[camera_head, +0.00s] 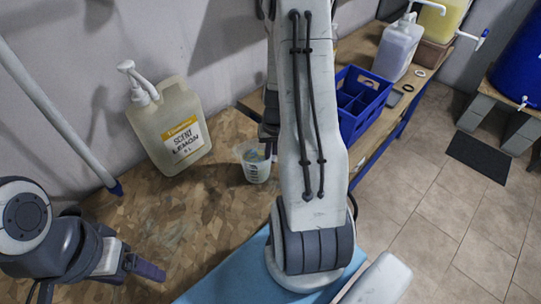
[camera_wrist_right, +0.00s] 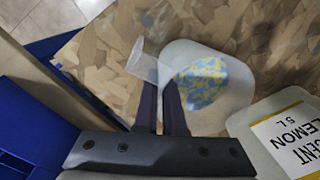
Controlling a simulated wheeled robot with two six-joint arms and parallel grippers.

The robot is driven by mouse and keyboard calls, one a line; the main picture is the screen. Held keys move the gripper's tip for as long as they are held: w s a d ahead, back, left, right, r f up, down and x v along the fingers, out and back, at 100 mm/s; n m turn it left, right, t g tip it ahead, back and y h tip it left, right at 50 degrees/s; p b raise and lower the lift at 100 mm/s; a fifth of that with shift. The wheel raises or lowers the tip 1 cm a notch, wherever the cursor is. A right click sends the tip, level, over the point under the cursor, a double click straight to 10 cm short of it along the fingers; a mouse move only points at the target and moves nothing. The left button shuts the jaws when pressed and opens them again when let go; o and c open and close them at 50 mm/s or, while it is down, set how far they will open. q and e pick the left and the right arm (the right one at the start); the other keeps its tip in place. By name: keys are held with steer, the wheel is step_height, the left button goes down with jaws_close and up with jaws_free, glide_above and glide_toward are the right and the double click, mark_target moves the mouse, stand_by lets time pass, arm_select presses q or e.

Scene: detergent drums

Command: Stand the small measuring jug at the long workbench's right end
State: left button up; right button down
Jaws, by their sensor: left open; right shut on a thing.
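The small measuring jug (camera_head: 255,165), translucent and pale, is upright over the chipboard worktop (camera_head: 190,225) in the head view. I cannot tell whether its base touches the board. My right gripper (camera_head: 268,142) is shut on it, mostly hidden behind my right arm. In the right wrist view the fingers (camera_wrist_right: 162,105) close on the jug's side at a pale projecting part, beside its wide body (camera_wrist_right: 235,110). A blue and yellow pattern shows inside the jug. My left gripper (camera_head: 148,266) is open and empty at the lower left.
A lemon scent jug with pump (camera_head: 165,120) stands left of the measuring jug. A blue divided crate (camera_head: 362,103) and pump bottles (camera_head: 398,48) stand on another wooden bench (camera_head: 350,50) beyond. A blue drum (camera_head: 525,65) is far right.

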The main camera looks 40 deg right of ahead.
steer(key=c, duration=1)
jaws_free()
steer(key=shift+f, duration=0.1)
steer(key=r, duration=1.2)
steer(key=shift+s+d+r, duration=0.2)
steer(key=shift+s+d, duration=0.05)
steer(key=shift+d, duration=0.15)
steer(key=a+r+n, duration=0.2)
steer(key=a+n, duration=0.1)
steer(key=a, duration=0.6)
steer(key=a+r+n, duration=0.2)
steer(key=a+n, duration=0.1)
steer(key=a, duration=0.6)
steer(key=shift+s+a+r+n, duration=0.4)
steer(key=shift+s+a+n, duration=0.95)
steer(key=shift+s+a, duration=1.05)
steer(key=shift+s+a+r+n, duration=0.35)
steer(key=shift+s+a+n, duration=0.95)
steer(key=shift+s+a, duration=1.1)
steer(key=shift+s+a+r+n, duration=0.4)
steer(key=shift+s+a+n, duration=0.95)
steer(key=shift+s+a, duration=1)
